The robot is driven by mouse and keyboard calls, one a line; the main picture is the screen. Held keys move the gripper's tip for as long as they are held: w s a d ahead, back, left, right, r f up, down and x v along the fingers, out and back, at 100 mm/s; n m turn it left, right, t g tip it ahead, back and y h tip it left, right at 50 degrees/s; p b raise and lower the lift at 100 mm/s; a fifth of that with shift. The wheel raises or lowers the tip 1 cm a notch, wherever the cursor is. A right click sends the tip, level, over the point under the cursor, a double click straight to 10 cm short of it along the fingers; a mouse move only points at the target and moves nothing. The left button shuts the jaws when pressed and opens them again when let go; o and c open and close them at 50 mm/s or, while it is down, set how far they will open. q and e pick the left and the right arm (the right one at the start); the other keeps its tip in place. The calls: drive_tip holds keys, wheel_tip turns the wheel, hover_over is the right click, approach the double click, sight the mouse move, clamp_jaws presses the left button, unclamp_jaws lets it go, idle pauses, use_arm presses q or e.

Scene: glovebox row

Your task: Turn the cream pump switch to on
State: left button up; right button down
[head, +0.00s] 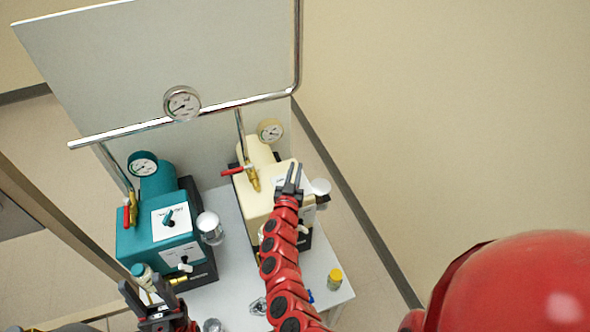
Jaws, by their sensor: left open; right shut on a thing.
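The cream pump (257,198) stands at the right on the light bench, with a gauge (270,131) and a red-handled valve (247,172) behind. My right gripper (289,182) is over its top face, by the white switch label (278,182). It is shut on what seems to be the cream pump switch; the fingers hide the switch, so its setting cannot be read. My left gripper (152,296) is open at the lower left, in front of the teal pump and next to a teal-capped clear bottle (141,272).
The teal pump (140,238) stands left of the cream one, with its own switch (168,218). Metal pipes and a gauge (183,103) cross the grey back panel. A yellow-capped jar (335,278) and small glassware stand near the bench (228,287) front.

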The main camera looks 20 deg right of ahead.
drive_tip(key=c, duration=0.9)
unclamp_jaws()
drive_tip(key=shift+s+a, duration=0.1)
drive_tip(key=b+v, duration=0.3)
drive_tip(key=v, duration=1.4)
drive_tip(key=shift+s+b, duration=0.1)
drive_tip(key=shift+b, duration=0.3)
